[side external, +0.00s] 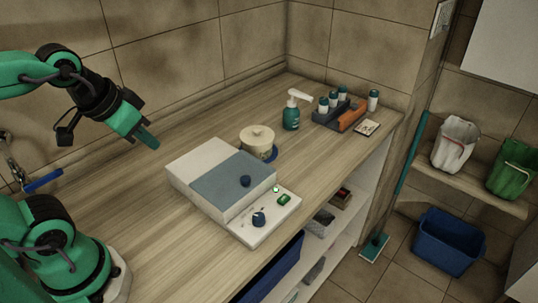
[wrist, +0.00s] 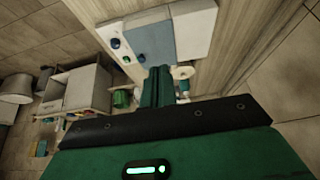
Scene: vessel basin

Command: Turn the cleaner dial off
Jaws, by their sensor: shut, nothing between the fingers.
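The cleaner (side external: 185,163) is a low white box with a grey-blue lid (side external: 228,182) on the wooden counter. A dark blue knob (side external: 246,181) stands on the lid. The front panel carries a dark blue dial (side external: 258,219), a green switch (side external: 284,199) and a small whitish lamp (side external: 276,188). The dial's pointer is too small to read. In the wrist view the dial (wrist: 114,43) is at upper left. My gripper (side external: 149,141) is shut and empty, above the counter left of the cleaner and apart from it. Its closed fingers also show in the wrist view (wrist: 158,85).
A lidded cream jar (side external: 257,140) stands behind the cleaner. Further back are a green pump bottle (side external: 291,115), a dark rack (side external: 335,112) of bottles and an orange block (side external: 353,115). The counter left of the cleaner is clear. A blue bin (side external: 447,242) is on the floor.

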